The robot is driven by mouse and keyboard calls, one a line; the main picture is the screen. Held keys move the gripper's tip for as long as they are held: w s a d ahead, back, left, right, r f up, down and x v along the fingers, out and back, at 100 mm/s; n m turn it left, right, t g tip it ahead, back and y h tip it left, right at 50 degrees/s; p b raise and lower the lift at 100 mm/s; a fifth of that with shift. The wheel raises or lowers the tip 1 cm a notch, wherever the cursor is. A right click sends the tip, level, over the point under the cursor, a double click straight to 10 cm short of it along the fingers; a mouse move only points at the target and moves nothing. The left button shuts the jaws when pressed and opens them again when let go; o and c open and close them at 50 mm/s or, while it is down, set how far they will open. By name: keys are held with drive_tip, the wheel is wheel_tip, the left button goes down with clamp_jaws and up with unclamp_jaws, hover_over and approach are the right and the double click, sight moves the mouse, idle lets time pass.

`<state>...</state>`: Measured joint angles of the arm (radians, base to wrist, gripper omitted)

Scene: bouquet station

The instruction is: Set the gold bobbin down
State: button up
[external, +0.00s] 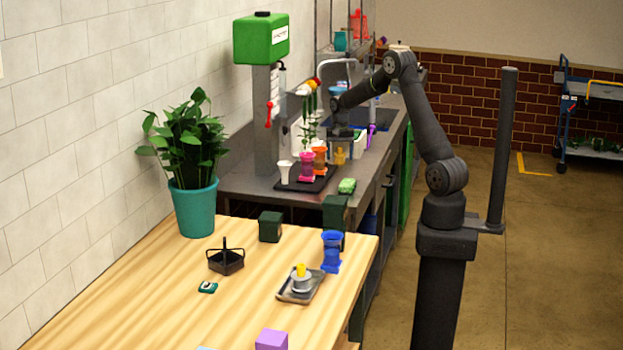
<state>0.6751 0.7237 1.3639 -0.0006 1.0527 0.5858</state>
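A small gold-yellow piece, which looks like the gold bobbin (340,157), shows at the back counter, directly below my gripper (341,143). It is beside an orange bobbin (320,157) and a pink bobbin (307,166). My gripper points down over it, and the two meet in the picture. The fingers are too small and dark to show whether they are closed on it. I cannot tell whether its base touches the surface.
A white cup (285,172) stands on the black mat (290,186). A green dispenser (261,38) rises at left, with a sink (372,117) behind. The wooden table (170,300) in front holds a blue bobbin (332,250) and a tray (287,295).

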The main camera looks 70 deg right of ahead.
drive_tip(key=shift+r, duration=0.15)
wheel_tip(320, 180, up, 11)
drive_tip(key=shift+r, duration=0.55)
drive_tip(key=c, duration=0.6)
